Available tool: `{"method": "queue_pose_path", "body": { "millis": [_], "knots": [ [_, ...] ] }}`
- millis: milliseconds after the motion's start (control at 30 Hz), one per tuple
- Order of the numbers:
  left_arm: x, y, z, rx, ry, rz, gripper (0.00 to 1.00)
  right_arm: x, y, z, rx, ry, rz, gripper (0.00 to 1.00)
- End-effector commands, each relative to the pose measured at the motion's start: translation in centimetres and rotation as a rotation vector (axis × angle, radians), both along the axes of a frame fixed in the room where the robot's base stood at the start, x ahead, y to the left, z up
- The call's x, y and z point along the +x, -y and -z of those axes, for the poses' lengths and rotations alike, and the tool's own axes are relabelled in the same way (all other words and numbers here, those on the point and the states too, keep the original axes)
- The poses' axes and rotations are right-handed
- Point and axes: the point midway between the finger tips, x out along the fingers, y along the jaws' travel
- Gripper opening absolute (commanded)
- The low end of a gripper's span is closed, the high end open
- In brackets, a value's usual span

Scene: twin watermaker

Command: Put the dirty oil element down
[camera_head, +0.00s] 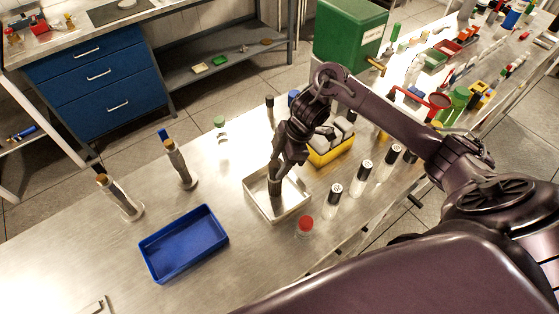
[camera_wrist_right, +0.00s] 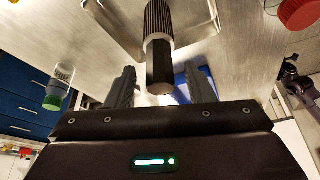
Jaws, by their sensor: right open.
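The dirty oil element (camera_head: 275,187) is a dark cylinder standing in a shallow metal tray (camera_head: 295,212) on the bench. In the right wrist view the element (camera_wrist_right: 158,22) shows a dark ribbed body, a pale band and a dark plain end. My right gripper (camera_head: 277,171) is over the tray at the element's upper end. In the wrist view its open fingers (camera_wrist_right: 162,82) stand on either side of the element's plain end, with gaps visible. The element's bottom is hard to see.
A blue tray (camera_head: 184,243) lies left of the metal tray. A yellow bin (camera_head: 331,151) is behind. The bench between the blue tray and the left uprights is clear.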

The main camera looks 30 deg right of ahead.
Motion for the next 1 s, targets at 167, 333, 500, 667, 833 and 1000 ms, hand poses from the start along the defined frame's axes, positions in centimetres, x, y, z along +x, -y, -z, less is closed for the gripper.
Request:
{"method": "queue_pose_path", "body": {
  "millis": [167,333,500,667,833,1000],
  "knots": [
    [0.0,0.0,-0.2,0.0,0.0,0.0,0.36,0.1,0.1,-0.6,-0.001,0.003,0.0,0.49],
    [0.0,0.0,-0.2,0.0,-0.001,0.0,0.36,-0.1,1.2,-3.0,-0.006,0.006,0.001,0.49],
    [-0.1,0.0,-0.2,0.0,-0.001,0.0,0.36,-0.4,2.7,-6.6,-0.007,0.008,0.001,0.49],
    [-0.1,0.0,-0.2,0.0,-0.002,0.0,0.36,-0.8,3.7,-9.4,-0.003,0.005,0.001,0.49],
    [-0.2,0.0,-0.4,0.0,-0.003,0.0,0.36,-1.0,4.3,-11.0,-0.002,0.003,0.0,0.49],
    [-0.2,0.0,-0.4,0.0,-0.003,0.0,0.36,-1.1,4.4,-11.5,0.001,0.0,0.0,0.49]
  ]
}}
